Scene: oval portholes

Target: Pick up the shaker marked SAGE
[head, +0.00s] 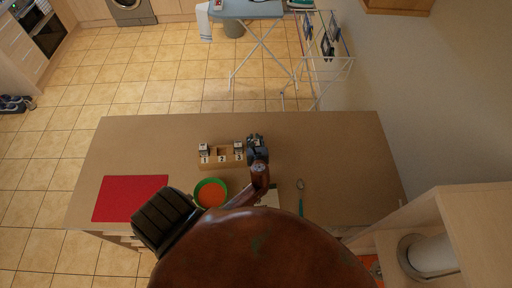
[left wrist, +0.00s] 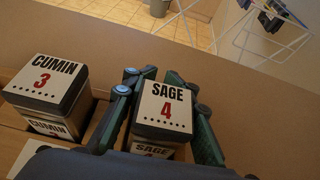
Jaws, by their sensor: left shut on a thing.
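The SAGE shaker (left wrist: 163,108) has a white lid label with a 4 and dark edges, and stands between the two fingers of my left gripper (left wrist: 163,112) in the left wrist view. The fingers are shut on its sides. In the head view my left gripper (head: 257,148) is at the right end of the wooden rack (head: 221,163) and hides the shaker there. I cannot tell whether the shaker is raised from its slot. The CUMIN shaker (left wrist: 48,88), marked 3, stands just left of the gripper. My right gripper is not in view.
Another shaker (head: 203,148) stands at rack place 1; place 2 looks empty. A green-rimmed bowl (head: 225,190) with orange contents, a red mat (head: 130,198) and a spoon-like utensil (head: 301,208) lie on the brown counter (head: 340,150). The counter's back right is clear.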

